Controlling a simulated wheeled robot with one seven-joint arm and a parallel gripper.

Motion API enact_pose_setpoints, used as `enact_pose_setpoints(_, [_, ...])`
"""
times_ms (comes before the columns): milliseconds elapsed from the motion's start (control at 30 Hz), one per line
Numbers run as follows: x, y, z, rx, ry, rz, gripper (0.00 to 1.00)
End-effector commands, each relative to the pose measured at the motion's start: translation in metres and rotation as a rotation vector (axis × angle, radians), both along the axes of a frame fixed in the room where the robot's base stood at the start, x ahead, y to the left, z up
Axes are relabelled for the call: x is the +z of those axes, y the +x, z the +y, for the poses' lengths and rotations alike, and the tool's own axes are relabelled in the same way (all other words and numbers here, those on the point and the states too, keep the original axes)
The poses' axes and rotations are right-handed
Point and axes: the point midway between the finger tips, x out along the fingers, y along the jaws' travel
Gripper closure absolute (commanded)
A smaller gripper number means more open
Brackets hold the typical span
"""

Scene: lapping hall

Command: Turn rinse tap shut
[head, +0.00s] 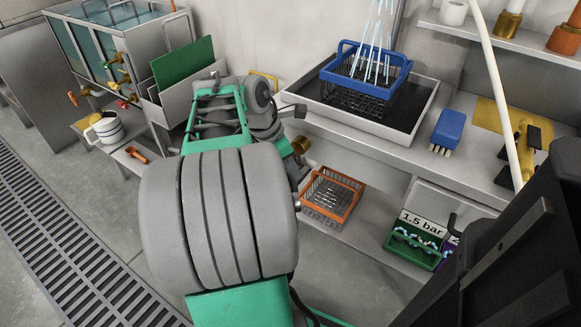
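Water jets (376,35) fall from above the top edge into a blue-rimmed basket (365,85), so the rinse is running. A brass round part (301,145) shows at the front edge of the sink counter, just right of my wrist; it may be the rinse tap, partly hidden by my arm. My gripper (292,111) is at the end of my green and grey arm, close to the counter's front edge. Only a dark part of it shows, and its fingers are too hidden to tell open from shut or whether they touch the brass part.
The basket stands in a dark-bottomed sink (416,104). A blue brush (448,131) lies on the counter. An orange basket (331,195) and a green tray (414,246) sit on the lower shelf. At left are a tank with brass taps (118,70) and a white mug (105,129).

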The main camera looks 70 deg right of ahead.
Motion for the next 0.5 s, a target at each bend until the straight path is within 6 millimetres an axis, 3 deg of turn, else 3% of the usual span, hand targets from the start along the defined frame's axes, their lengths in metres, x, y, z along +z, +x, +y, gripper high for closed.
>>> enact_pose_setpoints(133, [0.0009,0.0002,0.0001,0.000,0.000,0.000,0.62])
enact_pose_setpoints(500, [0.0009,0.0003,0.0002,0.000,0.000,0.000,0.92])
